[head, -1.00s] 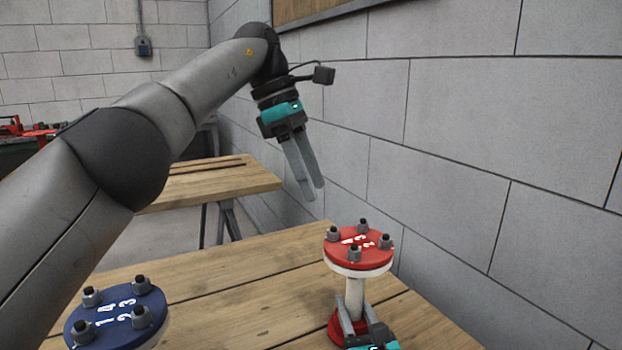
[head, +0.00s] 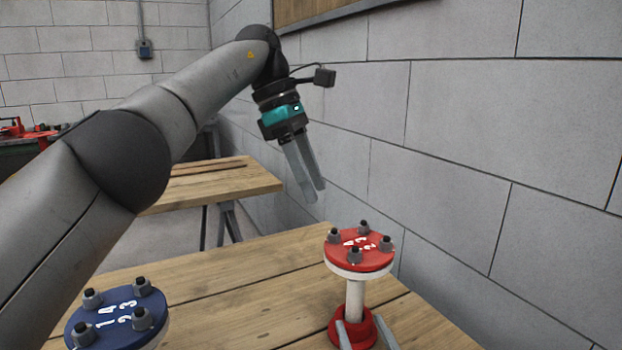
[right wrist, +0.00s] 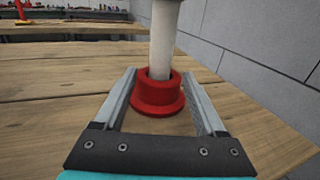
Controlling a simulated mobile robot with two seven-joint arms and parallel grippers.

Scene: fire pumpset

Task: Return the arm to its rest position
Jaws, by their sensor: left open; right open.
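My left gripper (head: 309,196) is raised over the far side of the table, behind the red-topped flange. Its two fingers point down, slightly apart and empty. My right gripper (head: 362,330) shows only by its fingertips at the bottom edge of the head view. In the right wrist view, the right gripper (right wrist: 168,88) is open, with its fingers on either side of the red base (right wrist: 158,95) and white post (right wrist: 163,45). Gaps show between the base and both fingers. In the head view, the red flange (head: 338,246) with several nuts stands upright on that post.
A blue flange (head: 112,318) with several nuts stands at the lower left of the wooden table (head: 230,290). A block wall (head: 500,130) runs close along the right. Another wooden bench (head: 215,185) stands behind. The table between the two flanges is clear.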

